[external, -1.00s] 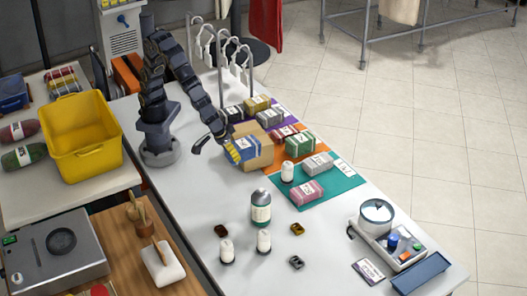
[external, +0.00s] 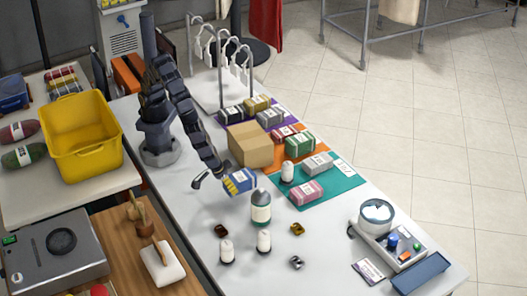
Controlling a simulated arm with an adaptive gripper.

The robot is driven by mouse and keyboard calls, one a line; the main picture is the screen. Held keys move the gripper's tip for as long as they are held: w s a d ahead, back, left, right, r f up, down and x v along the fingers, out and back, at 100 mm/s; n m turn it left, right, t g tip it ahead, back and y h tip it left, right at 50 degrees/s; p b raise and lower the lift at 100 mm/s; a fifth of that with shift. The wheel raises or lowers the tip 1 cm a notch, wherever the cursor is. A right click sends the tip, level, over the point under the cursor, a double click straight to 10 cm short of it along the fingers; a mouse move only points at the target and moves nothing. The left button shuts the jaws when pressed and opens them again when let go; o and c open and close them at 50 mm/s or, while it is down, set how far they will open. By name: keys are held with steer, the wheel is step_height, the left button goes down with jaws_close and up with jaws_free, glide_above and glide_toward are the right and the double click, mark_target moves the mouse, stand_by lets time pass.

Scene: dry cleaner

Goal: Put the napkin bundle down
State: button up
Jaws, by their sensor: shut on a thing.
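The napkin bundle (external: 241,181) is a small blue pack with a pale label and band. My gripper (external: 229,182) is shut on its left side. The bundle is over the white table, in front of the cardboard box and just left of the grey-green bottle. Whether its underside touches the table I cannot tell. The gripper's fingers are small in this view and partly hidden by the bundle.
A cardboard box (external: 250,147) stands behind the bundle. A bottle (external: 261,208) is close on its right. A teal mat (external: 345,180) holds several items, including a pink bundle (external: 307,192). Two white bottles (external: 264,243) stand in front.

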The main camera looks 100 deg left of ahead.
steer(key=shift+f, duration=1.85)
steer(key=o, duration=1.2)
steer(key=shift+f, duration=0.1)
steer(key=shift+c, duration=0.2)
